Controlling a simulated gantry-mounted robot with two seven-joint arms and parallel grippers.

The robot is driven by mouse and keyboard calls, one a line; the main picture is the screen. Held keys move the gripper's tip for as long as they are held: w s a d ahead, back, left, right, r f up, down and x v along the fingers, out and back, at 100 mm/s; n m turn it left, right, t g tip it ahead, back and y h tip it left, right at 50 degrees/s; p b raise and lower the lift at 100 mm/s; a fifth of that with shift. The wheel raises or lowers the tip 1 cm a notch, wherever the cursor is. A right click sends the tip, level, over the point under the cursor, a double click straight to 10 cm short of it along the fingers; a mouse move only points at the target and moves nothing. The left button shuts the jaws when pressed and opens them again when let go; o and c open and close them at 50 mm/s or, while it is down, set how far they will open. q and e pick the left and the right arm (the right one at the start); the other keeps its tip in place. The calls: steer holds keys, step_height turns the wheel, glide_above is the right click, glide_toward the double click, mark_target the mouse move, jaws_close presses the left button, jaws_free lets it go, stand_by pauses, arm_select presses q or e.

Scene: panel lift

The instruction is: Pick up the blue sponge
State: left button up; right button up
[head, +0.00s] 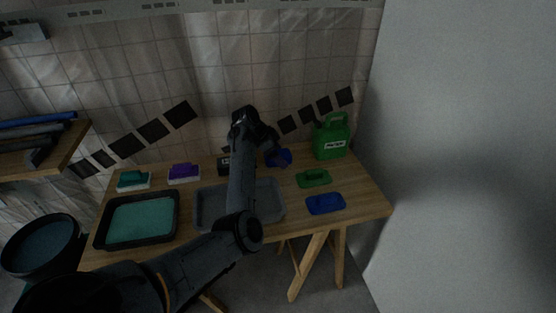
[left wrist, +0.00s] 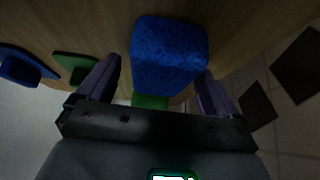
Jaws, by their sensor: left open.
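The blue sponge (head: 280,158) lies near the back of the wooden table, right of the middle. In the left wrist view the speckled blue sponge (left wrist: 169,52) is a block just ahead of my left gripper. My left gripper (left wrist: 158,75) is open, with one purple-grey finger on each side of the sponge's near end; I cannot tell whether they touch it. In the head view my left gripper (head: 269,145) is right above the sponge and partly hides it. My right gripper is not in view.
A green jug (head: 331,139) stands behind right of the sponge. A green float (head: 313,178) and a blue float (head: 325,204) lie in front right. A grey tray (head: 211,207) is under my arm; a black tray with teal content (head: 178,220) is left. Teal (head: 134,180) and purple (head: 184,173) blocks lie behind.

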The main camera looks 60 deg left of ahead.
mark_target(285, 152)
arm_select(q)
steer(key=c, duration=1.1)
steer(key=shift+r+p, duration=0.55)
steer(key=shift+r, duration=0.3)
step_height(285, 152, up, 3)
steer(key=shift+f+p, duration=0.2)
steer(key=shift+p, duration=0.55)
steer(key=shift+w+d+r+p, duration=0.15)
steer(key=shift+d+r+p, duration=0.3)
steer(key=shift+d, duration=0.2)
steer(key=shift+w+d+r+p, duration=0.15)
steer(key=shift+d+r+p, duration=0.2)
steer(key=shift+d+r, duration=0.25)
steer(key=shift+w+d+r+p, duration=0.3)
steer(key=shift+d+r+p, duration=0.35)
steer(key=shift+d, duration=0.85)
steer(key=shift+w+d+r+p, duration=0.4)
steer(key=shift+d+r, duration=0.5)
steer(key=shift+d, duration=0.6)
steer(key=shift+w+d+r+p, duration=0.2)
steer(key=shift+d+r+p, duration=0.5)
steer(key=shift+d, duration=0.8)
